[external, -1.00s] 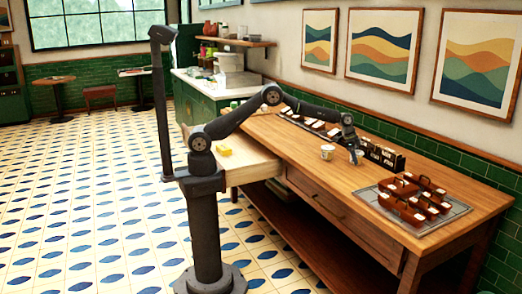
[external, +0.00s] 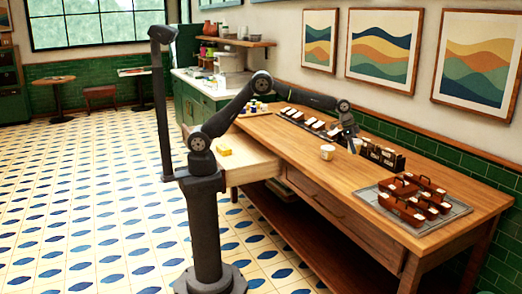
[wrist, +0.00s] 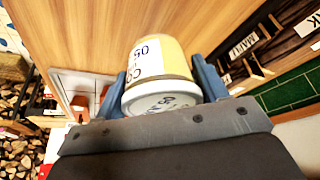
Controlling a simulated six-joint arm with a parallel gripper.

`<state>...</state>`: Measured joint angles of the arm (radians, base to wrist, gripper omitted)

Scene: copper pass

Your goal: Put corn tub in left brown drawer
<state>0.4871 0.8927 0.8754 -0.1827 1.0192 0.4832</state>
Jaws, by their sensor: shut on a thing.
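My gripper (external: 352,138) is raised above the brown table (external: 300,165), near the dark boxes along the wall. It is shut on a tub with a yellow body and white label, seen close in the wrist view (wrist: 172,58) between the two blue fingers (wrist: 162,82). The label is partly readable, with "CO" and "05"; I cannot read the full name. The left drawer (external: 250,170) of the table is pulled open, with a yellow item (external: 225,150) inside. The right drawer (external: 325,208) is shut.
Dark labelled boxes (external: 382,155) line the wall side. Brown carriers (external: 420,195) sit on a grey mat at the right. The table's front middle is clear.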

